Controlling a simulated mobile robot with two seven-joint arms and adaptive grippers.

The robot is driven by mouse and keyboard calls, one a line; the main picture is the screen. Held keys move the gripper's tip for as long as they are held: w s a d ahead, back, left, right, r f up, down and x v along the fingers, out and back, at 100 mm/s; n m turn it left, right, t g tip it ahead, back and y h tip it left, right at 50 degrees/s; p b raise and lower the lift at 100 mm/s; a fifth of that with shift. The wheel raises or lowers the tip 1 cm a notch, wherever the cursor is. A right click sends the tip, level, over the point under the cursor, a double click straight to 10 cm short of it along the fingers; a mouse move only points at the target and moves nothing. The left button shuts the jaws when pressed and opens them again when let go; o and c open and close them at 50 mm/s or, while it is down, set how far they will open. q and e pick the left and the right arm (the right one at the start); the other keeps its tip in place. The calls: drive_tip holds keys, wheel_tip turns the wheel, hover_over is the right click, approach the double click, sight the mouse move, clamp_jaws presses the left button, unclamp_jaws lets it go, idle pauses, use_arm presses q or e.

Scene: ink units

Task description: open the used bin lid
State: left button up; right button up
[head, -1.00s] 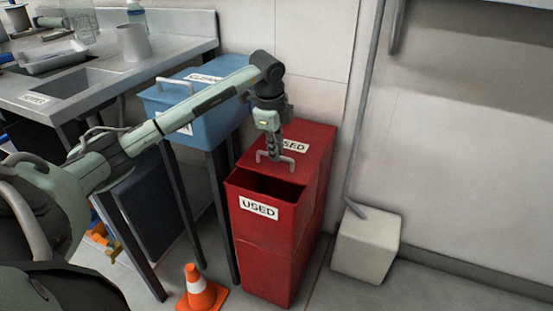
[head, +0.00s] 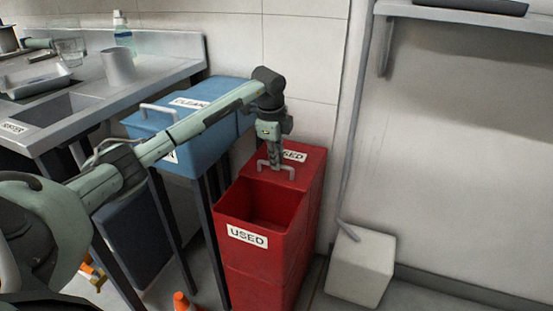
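The red used bin (head: 262,262) stands in the middle, with a white USED label on its front. Its red lid (head: 308,167) covers the back part of the top, and the front part is open, showing the dark red inside (head: 280,207). A grey bracket-shaped handle (head: 262,166) stands on the lid near its front edge. My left gripper (head: 274,163) points down at the handle with its fingers closed around the bar; the fingertips are small in view. The lid's label is partly hidden behind the gripper. My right gripper is not in view.
A blue clean bin (head: 205,150) with its own handle stands left of the red bin, under my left arm. A steel sink counter (head: 160,62) is farther left. An orange cone (head: 183,301) is at the bottom edge. A white block (head: 360,267) and pipe stand right.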

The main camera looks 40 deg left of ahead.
use_arm(q)
drive_tip(key=o, duration=0.4)
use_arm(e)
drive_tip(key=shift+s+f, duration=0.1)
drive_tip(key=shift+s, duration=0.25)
use_arm(q)
drive_tip(key=shift+r, duration=0.25)
wheel_tip(320, 180, up, 11)
drive_tip(key=s, duration=0.2)
drive_tip(key=shift+s+d+r, duration=0.2)
drive_tip(key=shift+d, duration=0.1)
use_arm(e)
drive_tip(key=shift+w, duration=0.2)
use_arm(q)
drive_tip(key=shift+f, duration=0.1)
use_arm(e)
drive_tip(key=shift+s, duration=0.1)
